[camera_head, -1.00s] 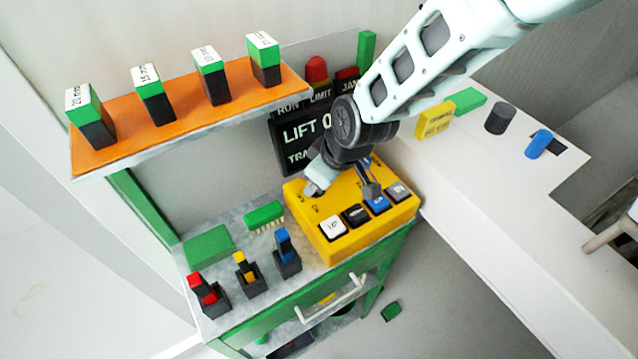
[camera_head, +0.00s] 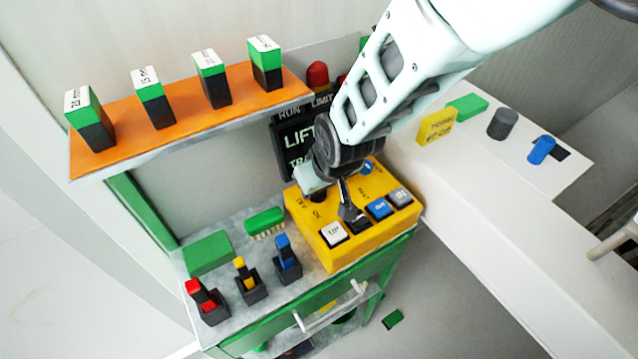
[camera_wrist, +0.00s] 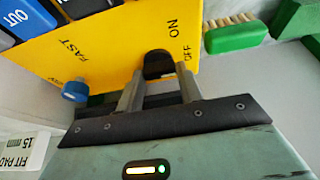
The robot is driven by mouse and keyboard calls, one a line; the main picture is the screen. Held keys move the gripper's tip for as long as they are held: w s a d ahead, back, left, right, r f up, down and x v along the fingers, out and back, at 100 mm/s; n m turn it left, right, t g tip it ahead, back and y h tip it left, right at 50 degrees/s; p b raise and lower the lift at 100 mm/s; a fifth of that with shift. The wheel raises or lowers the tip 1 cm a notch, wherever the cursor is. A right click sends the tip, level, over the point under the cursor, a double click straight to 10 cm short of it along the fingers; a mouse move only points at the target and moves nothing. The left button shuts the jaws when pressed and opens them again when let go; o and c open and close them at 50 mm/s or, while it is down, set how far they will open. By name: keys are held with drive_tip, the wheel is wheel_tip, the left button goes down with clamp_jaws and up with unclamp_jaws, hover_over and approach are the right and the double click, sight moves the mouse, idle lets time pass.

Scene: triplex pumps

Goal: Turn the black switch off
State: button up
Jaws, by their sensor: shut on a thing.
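I cannot tell which position the switch is in.
A blue knob (camera_wrist: 75,91) marked FAST is beside my gripper. White (camera_head: 333,233) and blue (camera_head: 379,208) buttons line the box's front. A green brush (camera_head: 264,222) and several small coloured levers stand left of it. An orange shelf (camera_head: 130,140) with blocks is above left.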

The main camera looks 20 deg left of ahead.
drive_tip(key=o, duration=0.7)
drive_tip(key=shift+r, duration=0.1)
drive_tip(key=b+v, duration=0.3)
drive_tip(key=v, duration=1.4)
drive_tip(key=shift+d+r, duration=0.1)
drive_tip(key=s+d+f+m+g+h, duration=0.1)
drive_tip(key=s+d, duration=0.5)
drive_tip(key=d, duration=0.5)
drive_tip(key=s+d+f+m+g+h, duration=0.1)
drive_tip(key=s+d, duration=0.5)
drive_tip(key=d, duration=0.6)
drive_tip(key=shift+s+f+g+h, duration=0.2)
drive_tip(key=shift+s+g+h, duration=0.2)
drive_tip(key=shift+g, duration=0.1)
